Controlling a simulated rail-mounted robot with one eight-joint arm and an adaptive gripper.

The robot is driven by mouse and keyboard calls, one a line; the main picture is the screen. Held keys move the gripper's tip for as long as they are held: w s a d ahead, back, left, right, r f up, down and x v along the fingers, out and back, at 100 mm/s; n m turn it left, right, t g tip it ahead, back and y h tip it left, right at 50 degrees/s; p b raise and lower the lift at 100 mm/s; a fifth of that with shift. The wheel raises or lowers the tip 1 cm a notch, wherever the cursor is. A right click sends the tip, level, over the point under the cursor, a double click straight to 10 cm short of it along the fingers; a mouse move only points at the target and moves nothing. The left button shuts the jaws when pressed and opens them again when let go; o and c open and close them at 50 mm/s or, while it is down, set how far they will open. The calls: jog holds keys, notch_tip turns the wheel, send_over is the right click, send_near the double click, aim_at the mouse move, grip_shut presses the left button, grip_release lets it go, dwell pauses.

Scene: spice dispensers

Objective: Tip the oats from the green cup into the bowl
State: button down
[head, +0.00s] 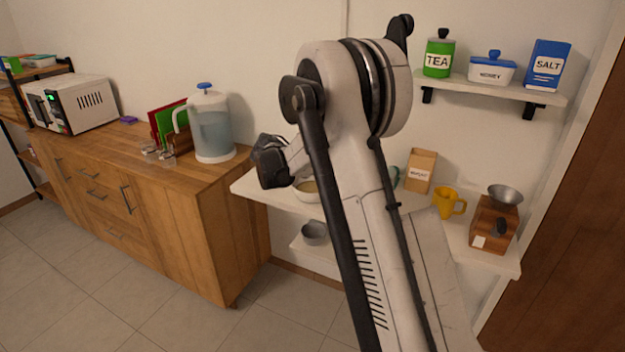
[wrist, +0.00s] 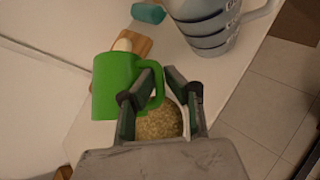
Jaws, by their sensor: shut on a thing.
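The green cup (wrist: 116,86) shows in the wrist view, left of my gripper's fingers. My gripper (wrist: 160,88) is shut on the cup's handle. I cannot see into the cup, nor tell whether any oats are in it. The white bowl (wrist: 180,97) is beyond the fingers, with grainy beige oats (wrist: 158,123) visible in it; the gripper hides part of it. In the head view the bowl (head: 306,196) stands on the white shelf, just right of my dark gripper (head: 268,165). The cup cannot be made out there.
In the wrist view, a striped pitcher (wrist: 212,28), a teal item (wrist: 148,13) and a wooden item (wrist: 140,45) are near the cup. In the head view, a carton (head: 420,170), yellow mug (head: 449,202) and grinder (head: 492,224) stand right; a water jug (head: 212,130) stands left on the wooden counter.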

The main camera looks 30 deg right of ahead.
jog(key=y+p, duration=0.1)
jog(key=d+y+p, duration=0.1)
jog(key=p, duration=0.1)
jog(key=y+p, duration=0.1)
jog(key=shift+s+d+f+m+y, duration=0.25)
jog(key=shift+s+m+y, duration=0.05)
jog(key=s+d+r+t+y, duration=0.2)
jog(key=d+r+t+y, duration=0.2)
jog(key=d+r+y, duration=0.4)
notch_tip(320, 180, up, 4)
jog(key=y, duration=0.7)
jog(key=shift+s+m+y, duration=0.25)
jog(key=shift+m+y, duration=0.05)
jog(key=shift+y, duration=0.1)
dwell(0.9)
